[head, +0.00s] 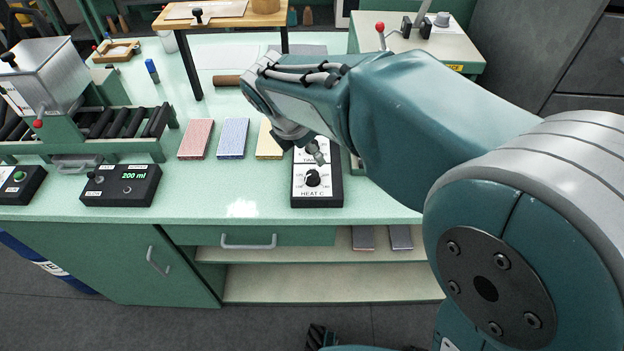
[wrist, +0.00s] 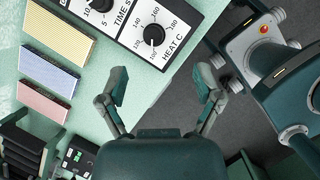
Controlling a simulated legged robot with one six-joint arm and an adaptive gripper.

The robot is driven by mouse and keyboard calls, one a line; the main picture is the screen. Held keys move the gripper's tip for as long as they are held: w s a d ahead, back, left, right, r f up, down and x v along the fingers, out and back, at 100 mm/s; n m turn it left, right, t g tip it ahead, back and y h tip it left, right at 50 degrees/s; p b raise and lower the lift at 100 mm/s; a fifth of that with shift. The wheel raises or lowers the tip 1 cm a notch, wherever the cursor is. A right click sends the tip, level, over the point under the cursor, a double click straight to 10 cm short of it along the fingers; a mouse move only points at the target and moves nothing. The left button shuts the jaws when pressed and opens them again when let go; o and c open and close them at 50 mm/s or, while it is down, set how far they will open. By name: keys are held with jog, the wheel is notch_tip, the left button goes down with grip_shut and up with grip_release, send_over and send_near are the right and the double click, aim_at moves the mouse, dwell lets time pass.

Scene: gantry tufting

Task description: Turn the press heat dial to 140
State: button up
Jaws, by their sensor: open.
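The press control box (head: 317,190) stands near the front edge of the green bench, with a white face marked HEAT C. Its black heat dial (head: 312,177) shows below my gripper (head: 316,152), which partly covers the upper face. In the wrist view the heat dial (wrist: 154,34) sits among numbers including 120, 140, 160 and 180. Its exact pointer setting is too small to read surely. A second dial (wrist: 101,4), for time, is cut off at the top edge. My gripper (wrist: 161,84) is open and empty, its fingers spread apart and short of the heat dial.
Red (head: 196,139), blue (head: 232,138) and yellow (head: 268,140) pads lie left of the box. A dispenser box reading 200 ml (head: 121,186) stands further left. A machine with a red-knobbed lever (head: 425,45) stands behind my arm. The bench front between the boxes is clear.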

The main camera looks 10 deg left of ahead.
aim_at(312, 174)
jog(key=shift+n, duration=0.9)
jog(key=x, duration=0.3)
jog(key=a+x, duration=0.1)
jog(key=x, duration=0.3)
jog(key=a+x, duration=0.1)
jog(key=x, duration=0.3)
jog(key=shift+s+a+f, duration=0.1)
jog(key=shift+a+f, duration=0.05)
jog(key=shift+f, duration=0.35)
jog(key=shift+c, duration=0.4)
jog(key=shift+s, duration=0.1)
jog(key=c, duration=1.1)
